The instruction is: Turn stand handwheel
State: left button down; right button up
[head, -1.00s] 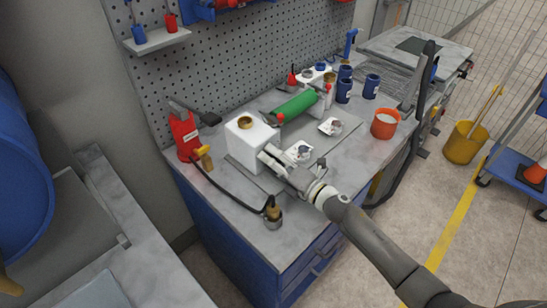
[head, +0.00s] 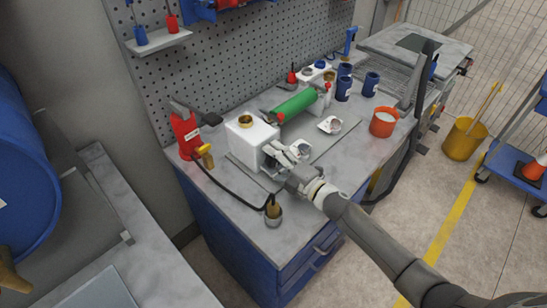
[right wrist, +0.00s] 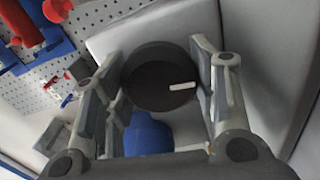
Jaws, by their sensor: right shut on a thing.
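The stand handwheel shows in the right wrist view as a dark round knob (right wrist: 150,85) with a white pointer mark, on a pale housing. In the head view the white box-shaped stand (head: 245,140) stands on the bench, and the knob is hidden behind my gripper. My right gripper (head: 275,155) is at the front right face of that box. In the right wrist view its fingers (right wrist: 160,88) lie on both sides of the knob, shut on it. The pointer mark lies nearly level, toward the right finger. My left gripper is not in view.
A green roller (head: 296,106) lies behind the gripper. A red bottle (head: 186,135) stands left of the box, and a black cable runs to a small pot (head: 273,215) in front. Blue cans (head: 343,88) and an orange-red cup (head: 383,122) stand to the right.

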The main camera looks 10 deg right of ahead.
jog(key=shift+f, duration=0.1)
jog(key=o, duration=0.8)
jog(key=v, duration=1.2)
jog(key=shift+s, duration=0.1)
